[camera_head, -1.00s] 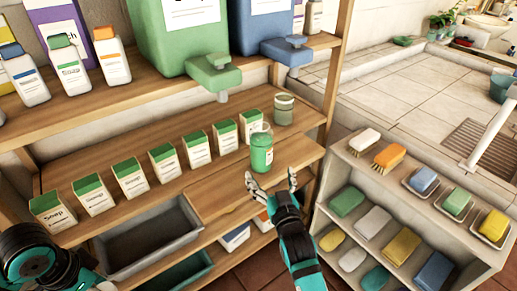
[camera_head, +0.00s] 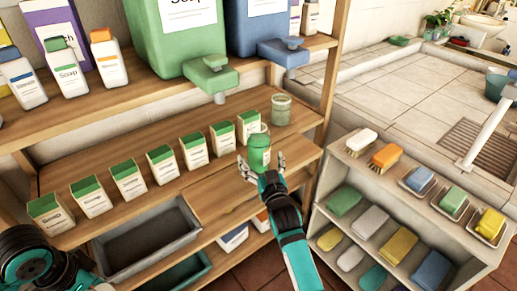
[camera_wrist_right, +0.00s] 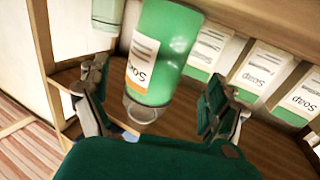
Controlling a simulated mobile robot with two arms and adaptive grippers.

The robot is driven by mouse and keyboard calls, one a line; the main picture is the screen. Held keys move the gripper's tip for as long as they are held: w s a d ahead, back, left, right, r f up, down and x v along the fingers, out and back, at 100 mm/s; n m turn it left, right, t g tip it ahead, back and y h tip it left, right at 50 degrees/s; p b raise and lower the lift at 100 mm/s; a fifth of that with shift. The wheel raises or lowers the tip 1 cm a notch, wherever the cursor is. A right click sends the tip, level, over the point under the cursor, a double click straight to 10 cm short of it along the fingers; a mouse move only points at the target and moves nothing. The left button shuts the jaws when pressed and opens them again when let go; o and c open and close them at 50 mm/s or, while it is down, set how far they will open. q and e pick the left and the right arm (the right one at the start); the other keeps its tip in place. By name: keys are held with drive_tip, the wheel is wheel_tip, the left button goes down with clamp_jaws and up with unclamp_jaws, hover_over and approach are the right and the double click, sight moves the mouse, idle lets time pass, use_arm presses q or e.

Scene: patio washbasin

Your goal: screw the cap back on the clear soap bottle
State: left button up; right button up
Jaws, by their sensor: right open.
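The clear soap bottle (camera_head: 259,152), filled with green liquid, stands upright near the front right of the middle shelf. In the right wrist view it shows upside down (camera_wrist_right: 168,50), with its "Soap" label and a clear ring-like top. My right gripper (camera_head: 262,166) is open at the bottle, one finger to each side. In the wrist view the fingers (camera_wrist_right: 150,88) stand apart from the bottle, with gaps on both sides. I cannot make out a separate cap. A part of my left arm shows at the lower left, but its gripper does not.
A clear greenish jar (camera_head: 281,110) stands behind the bottle. A row of soap cartons (camera_head: 163,163) runs leftward along the shelf. Large green (camera_head: 178,35) and blue (camera_head: 262,22) dispensers stand above. A grey bin (camera_head: 150,242) lies below, and a low brush-and-soap rack (camera_head: 345,168) stands right.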

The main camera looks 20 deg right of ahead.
sight(262, 147)
use_arm(q)
drive_tip(key=shift+r, duration=0.15)
use_arm(e)
drive_tip(key=w, duration=0.4)
drive_tip(key=shift+w+d+f, duration=0.1)
drive_tip(key=shift+w+d, duration=0.2)
drive_tip(key=shift+w, duration=0.1)
drive_tip(key=c, duration=1.7)
drive_tip(key=shift+c, duration=0.2)
drive_tip(key=shift+r, duration=0.3)
drive_tip(key=shift+r, duration=0.65)
drive_tip(key=shift+s+r, duration=0.25)
drive_tip(key=shift+r, duration=0.75)
use_arm(q)
drive_tip(key=shift+f, duration=0.2)
use_arm(e)
drive_tip(key=s+r, duration=0.1)
drive_tip(key=s, duration=1.4)
drive_tip(key=shift+s+d+r, duration=0.2)
drive_tip(key=shift+s+d, duration=0.1)
drive_tip(key=shift+d, duration=0.15)
